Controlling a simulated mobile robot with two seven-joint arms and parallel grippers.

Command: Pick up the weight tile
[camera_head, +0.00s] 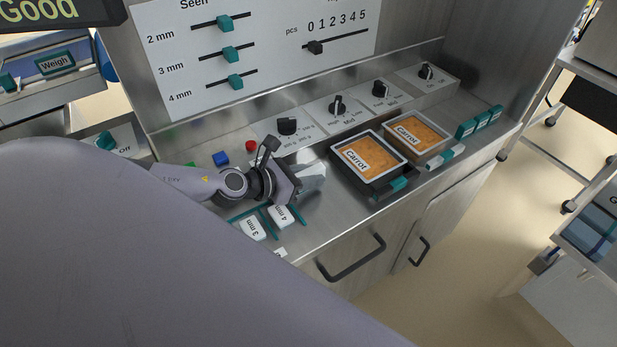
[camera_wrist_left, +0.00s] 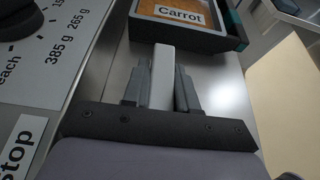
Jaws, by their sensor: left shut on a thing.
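My left gripper (camera_head: 308,182) is over the steel counter, to the left of the black tray with a carrot pack. In the left wrist view its fingers (camera_wrist_left: 162,82) are shut on a plain white, narrow-edged piece (camera_wrist_left: 161,70), which I take to be the weight tile. Its edge faces the camera and no label on it shows. The fingers cover part of it. In the head view the wrist hides most of the tile. I cannot tell whether it touches the counter. My right gripper is not in view.
Beside the gripper are white tiles marked 3 mm (camera_head: 252,228) and 4 mm (camera_head: 283,216) in teal holders. The black tray (camera_head: 377,191) and a second carrot pack (camera_head: 416,137) are to the right. Knobs (camera_head: 288,126) line the back.

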